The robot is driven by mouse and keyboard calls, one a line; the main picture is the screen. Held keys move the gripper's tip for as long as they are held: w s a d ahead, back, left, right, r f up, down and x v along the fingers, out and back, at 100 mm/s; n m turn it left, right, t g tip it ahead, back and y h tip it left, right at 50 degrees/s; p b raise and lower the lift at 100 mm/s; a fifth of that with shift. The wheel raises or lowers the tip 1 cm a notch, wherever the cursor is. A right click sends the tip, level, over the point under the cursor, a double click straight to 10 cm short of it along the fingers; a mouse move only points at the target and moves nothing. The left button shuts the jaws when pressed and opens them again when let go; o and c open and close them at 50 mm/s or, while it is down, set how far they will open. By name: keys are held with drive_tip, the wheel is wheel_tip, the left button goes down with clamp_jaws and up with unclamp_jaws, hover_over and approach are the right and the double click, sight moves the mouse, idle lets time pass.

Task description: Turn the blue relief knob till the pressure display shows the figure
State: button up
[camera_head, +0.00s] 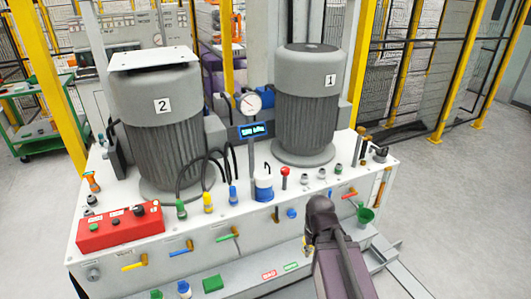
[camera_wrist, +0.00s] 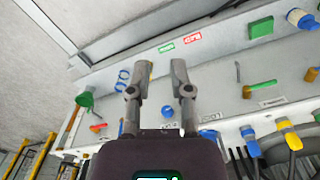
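The blue relief knob (camera_head: 292,213) is a small round knob on the front face of the white power unit. In the wrist view the blue knob (camera_wrist: 167,111) shows between the bases of my fingers, with a small label below it. My gripper (camera_wrist: 160,75) is open, its two fingers apart with nothing between the tips. I cannot tell its distance from the knob. In the head view my dark arm end stands in front of the unit, right of the knob, and hides part of the face. The blue-lit pressure display (camera_head: 253,129) sits below a round gauge (camera_head: 250,103); its figure is too small to read surely.
Two grey motors, marked 2 (camera_head: 155,130) and 1 (camera_head: 307,105), stand on the unit. A red control box (camera_head: 120,227) is at left. Coloured levers (camera_head: 228,237) stick out of the face. A green funnel (camera_head: 365,215) is at right. Floor is clear at right.

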drive_tip(key=o, duration=0.3)
drive_tip(key=shift+w+f, duration=0.2)
drive_tip(key=shift+f, duration=0.15)
drive_tip(key=o, duration=0.3)
drive_tip(key=w+f+b, duration=0.1)
drive_tip(key=w+f+t+y+b, duration=0.1)
drive_tip(key=b, duration=0.1)
drive_tip(key=w+a+f+n+y+b, duration=0.1)
drive_tip(key=f+b, duration=0.1)
drive_tip(key=shift+w+f+t, duration=0.1)
drive_tip(key=shift+w+t, duration=0.25)
drive_tip(key=shift+t, duration=0.05)
drive_tip(key=n+t+y+b, duration=0.3)
drive_tip(key=t+b, duration=0.7)
drive_tip(key=b, duration=1)
approach(294, 215)
drive_tip(key=shift+s+d+r+m+y, duration=0.15)
drive_tip(key=shift+s+d+r+y, duration=0.1)
drive_tip(key=shift+s+d, duration=0.35)
drive_tip(key=shift+s+d+r+m+y, duration=0.2)
drive_tip(key=shift+s+d+y, duration=0.1)
drive_tip(key=shift+s, duration=0.5)
drive_tip(key=shift+w, duration=0.1)
drive_tip(key=b+x, duration=0.5)
drive_tip(key=x, duration=0.8)
drive_tip(key=shift+w+a, duration=0.15)
drive_tip(key=shift+w, duration=0.2)
